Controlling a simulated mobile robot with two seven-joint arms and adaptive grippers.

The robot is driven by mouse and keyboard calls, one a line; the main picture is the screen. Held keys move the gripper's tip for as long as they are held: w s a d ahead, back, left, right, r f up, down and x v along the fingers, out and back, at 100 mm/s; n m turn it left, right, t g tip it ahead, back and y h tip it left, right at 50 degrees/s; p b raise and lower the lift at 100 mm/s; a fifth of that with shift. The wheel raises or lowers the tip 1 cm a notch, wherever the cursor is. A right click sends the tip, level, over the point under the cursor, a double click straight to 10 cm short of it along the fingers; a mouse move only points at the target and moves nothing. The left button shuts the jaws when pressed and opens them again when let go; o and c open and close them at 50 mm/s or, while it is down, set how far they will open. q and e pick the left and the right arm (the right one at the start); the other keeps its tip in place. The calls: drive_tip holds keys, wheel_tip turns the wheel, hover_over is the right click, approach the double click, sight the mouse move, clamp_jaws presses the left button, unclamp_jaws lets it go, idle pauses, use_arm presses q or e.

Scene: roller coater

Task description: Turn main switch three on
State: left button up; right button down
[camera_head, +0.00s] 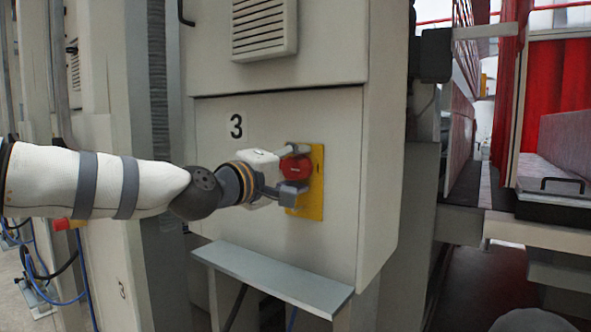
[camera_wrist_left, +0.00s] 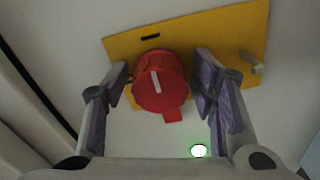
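The main switch is a red rotary knob (camera_head: 296,168) on a yellow plate (camera_head: 317,190), on the cabinet front marked 3 (camera_head: 236,126). In the left wrist view the knob (camera_wrist_left: 160,82) has a white pointer line, close to upright in the picture and slightly tilted. A red tab shows at its lower edge. My left gripper (camera_head: 294,172) is at the knob, one finger above and one below it in the head view. In the wrist view its fingers (camera_wrist_left: 161,72) are on both sides of the knob, open, with small gaps. My right gripper is not in view.
A grey shelf (camera_head: 272,276) juts out below the switch. A small metal hasp (camera_wrist_left: 252,63) stands out from the yellow plate. A vent (camera_head: 264,28) is above. Red curtains (camera_head: 560,90) and machinery are at the right.

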use_arm(q)
drive_tip(key=v, duration=1.2)
drive_tip(key=s+f+m+g+y, duration=0.1)
drive_tip(key=s+f+g, duration=0.25)
drive_tip(key=f, duration=0.85)
drive_tip(key=s+f+m+g+y, duration=0.15)
drive_tip(key=s+f, duration=0.25)
drive_tip(key=f, duration=0.8)
drive_tip(key=s+f+g+y, duration=0.2)
drive_tip(key=s+f+g, duration=0.1)
drive_tip(key=f, duration=1)
drive_tip(key=s+a+f+m+g+y, duration=0.15)
drive_tip(key=s+a+f, duration=0.25)
drive_tip(key=s+f, duration=0.4)
drive_tip(key=s+a+f+m+g+y, duration=0.15)
drive_tip(key=s+a+f+g, duration=0.35)
drive_tip(key=s, duration=0.6)
drive_tip(key=s+a+f+m+g+y, duration=0.1)
drive_tip(key=s+a+f, duration=0.1)
drive_tip(key=s, duration=0.5)
drive_tip(key=s+a+f+m+g+y, duration=0.1)
drive_tip(key=s+a+f+y, duration=0.1)
drive_tip(key=s+a, duration=0.3)
drive_tip(key=s, duration=0.3)
